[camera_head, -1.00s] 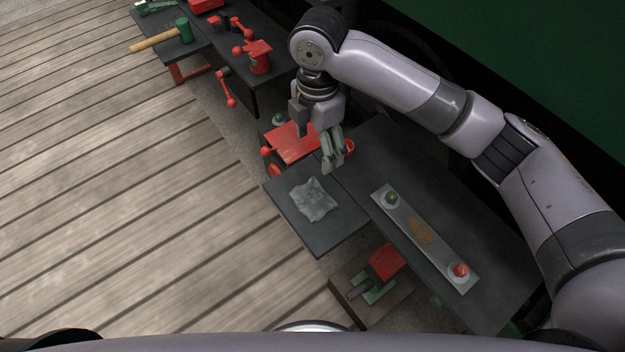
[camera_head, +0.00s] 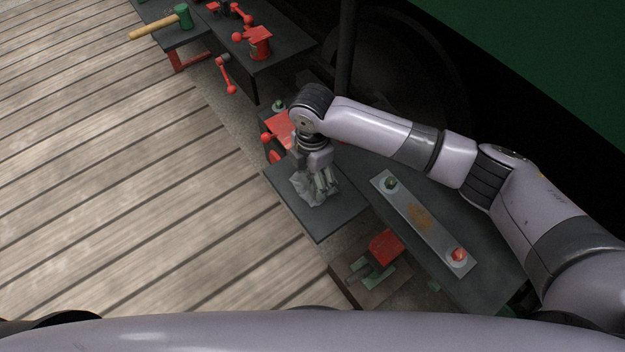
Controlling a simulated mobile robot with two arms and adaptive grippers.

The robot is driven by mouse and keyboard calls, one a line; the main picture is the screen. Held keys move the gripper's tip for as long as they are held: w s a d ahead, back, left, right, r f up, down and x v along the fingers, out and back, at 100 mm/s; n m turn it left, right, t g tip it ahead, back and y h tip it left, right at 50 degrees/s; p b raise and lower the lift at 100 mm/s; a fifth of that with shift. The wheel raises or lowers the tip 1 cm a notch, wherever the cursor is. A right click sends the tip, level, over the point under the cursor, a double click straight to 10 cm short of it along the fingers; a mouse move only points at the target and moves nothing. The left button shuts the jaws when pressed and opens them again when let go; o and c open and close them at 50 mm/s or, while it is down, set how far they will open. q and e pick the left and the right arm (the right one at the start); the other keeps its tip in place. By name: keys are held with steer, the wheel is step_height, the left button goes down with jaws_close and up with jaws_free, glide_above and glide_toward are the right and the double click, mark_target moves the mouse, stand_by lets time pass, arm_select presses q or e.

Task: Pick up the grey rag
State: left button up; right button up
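The grey rag (camera_head: 304,191) lies crumpled on the small dark shelf (camera_head: 330,221) that juts out from the dark table. My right gripper (camera_head: 324,190), on the arm coming in from the right, points down over the rag and hides its upper right part. The fingertips are at or just above the cloth; I cannot tell whether they touch it or how far apart they are. My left gripper is not in view.
A metal plate (camera_head: 409,204) with a green and a red button lies on the table right of the rag. A red-and-green device (camera_head: 374,262) sits below the shelf. Red vice parts (camera_head: 280,128) stand behind the gripper. A mallet (camera_head: 160,34) lies upper left. Wooden planks at left are clear.

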mark_target(312, 177)
steer(key=shift+f, duration=0.7)
steer(key=shift+c, duration=0.4)
steer(key=c, duration=1.2)
steer(key=shift+o, duration=0.2)
steer(key=shift+r, duration=0.15)
step_height(312, 177, up, 20)
